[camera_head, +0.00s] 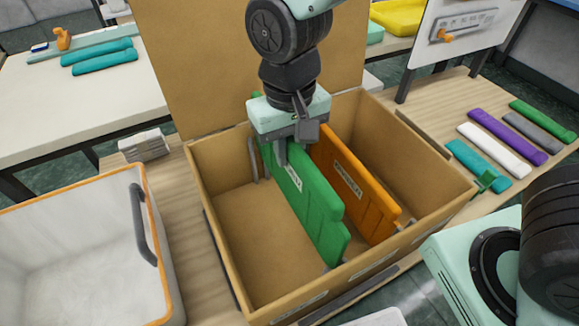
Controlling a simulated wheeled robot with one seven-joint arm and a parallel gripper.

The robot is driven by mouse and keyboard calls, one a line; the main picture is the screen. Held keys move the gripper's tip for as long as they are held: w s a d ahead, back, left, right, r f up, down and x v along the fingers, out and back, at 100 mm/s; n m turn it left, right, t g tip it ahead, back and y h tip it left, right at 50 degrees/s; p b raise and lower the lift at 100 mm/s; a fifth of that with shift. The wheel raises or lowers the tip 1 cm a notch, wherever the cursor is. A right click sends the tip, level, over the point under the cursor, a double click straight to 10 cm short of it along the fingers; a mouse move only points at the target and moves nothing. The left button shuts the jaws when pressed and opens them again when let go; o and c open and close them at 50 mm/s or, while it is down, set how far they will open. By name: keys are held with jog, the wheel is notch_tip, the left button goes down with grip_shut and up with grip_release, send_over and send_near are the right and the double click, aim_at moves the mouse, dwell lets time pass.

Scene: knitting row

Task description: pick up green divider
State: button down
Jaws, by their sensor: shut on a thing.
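The green divider (306,204) stands on edge inside a brown box (208,168), running from the back toward the front wall. A white label shows on its face. My gripper (281,152) is over the back part of the box, with its fingers pointing down at the divider's upper rear edge. It is shut on the green divider. The far end of the divider and part of the grip are hidden behind my gripper. I cannot tell whether the divider touches the box floor.
An orange divider (352,188) stands just right of the green one. A grey bin (85,255) with an orange rim is at left. Coloured bars, including a purple one (507,137), lie on the wooden table at right. The box's raised back flap (200,60) stands behind my gripper.

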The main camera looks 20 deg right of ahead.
notch_tip(320, 180, up, 15)
jog(key=shift+f+p, duration=0.15)
jog(key=shift+p, duration=0.2)
dwell(0.3)
notch_tip(320, 180, up, 10)
jog(key=p, duration=0.9)
dwell(1.1)
